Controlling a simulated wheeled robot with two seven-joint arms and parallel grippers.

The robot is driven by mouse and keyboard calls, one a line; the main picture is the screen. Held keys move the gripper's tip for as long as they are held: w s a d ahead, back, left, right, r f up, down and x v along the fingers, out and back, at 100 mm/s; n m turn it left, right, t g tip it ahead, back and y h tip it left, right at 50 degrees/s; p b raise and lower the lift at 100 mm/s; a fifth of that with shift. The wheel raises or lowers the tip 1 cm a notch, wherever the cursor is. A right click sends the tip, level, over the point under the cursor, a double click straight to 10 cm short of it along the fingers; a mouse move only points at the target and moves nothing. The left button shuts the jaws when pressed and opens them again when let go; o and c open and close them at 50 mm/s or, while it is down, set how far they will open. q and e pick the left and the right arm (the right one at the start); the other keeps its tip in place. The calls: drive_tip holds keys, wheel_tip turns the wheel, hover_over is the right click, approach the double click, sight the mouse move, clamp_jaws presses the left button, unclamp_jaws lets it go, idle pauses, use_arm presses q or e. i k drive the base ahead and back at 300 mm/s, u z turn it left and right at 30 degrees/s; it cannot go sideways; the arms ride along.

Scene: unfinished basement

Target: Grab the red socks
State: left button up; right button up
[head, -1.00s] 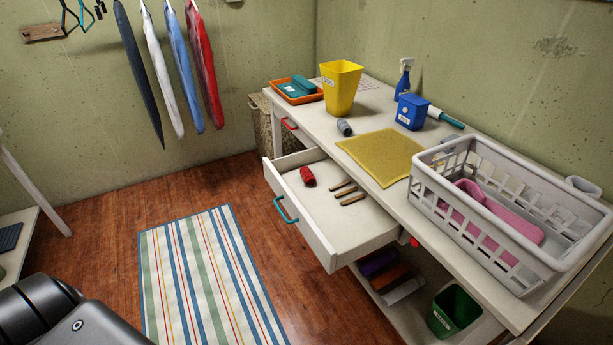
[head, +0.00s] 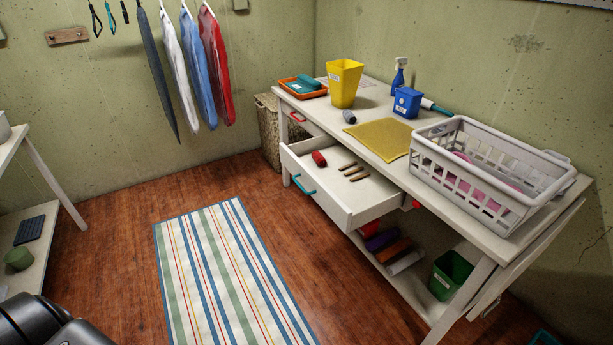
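A small red roll (head: 319,158), which looks like rolled socks, lies in the open drawer (head: 372,208) of the white workbench, near its left end. Another red roll (head: 368,229) lies on the lower shelf beneath the drawer, partly hidden, at the back of a row with a purple roll (head: 383,240), a brown-orange roll (head: 394,250) and a white roll (head: 405,263). I cannot tell for certain which red roll is the socks. Neither of my grippers is in view; only a dark part of my own body shows at the lower left.
Wooden pegs (head: 352,170) lie beside the red roll. A grey laundry basket (head: 497,172), a yellow bin (head: 344,84) and a yellow cloth (head: 381,138) are on the workbench top. A green bin (head: 451,274) stands on the lower shelf. A striped rug (head: 232,275) covers open floor.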

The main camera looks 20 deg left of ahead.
sight(317, 156)
drive_tip(key=k, duration=0.55)
drive_tip(key=u, duration=1.05)
drive_tip(key=i, duration=0.75)
drive_tip(key=u, duration=0.8)
drive_tip(key=i, duration=1.65)
drive_tip(key=z, duration=1.45)
drive_tip(key=i, duration=0.5)
drive_tip(key=z, duration=0.5)
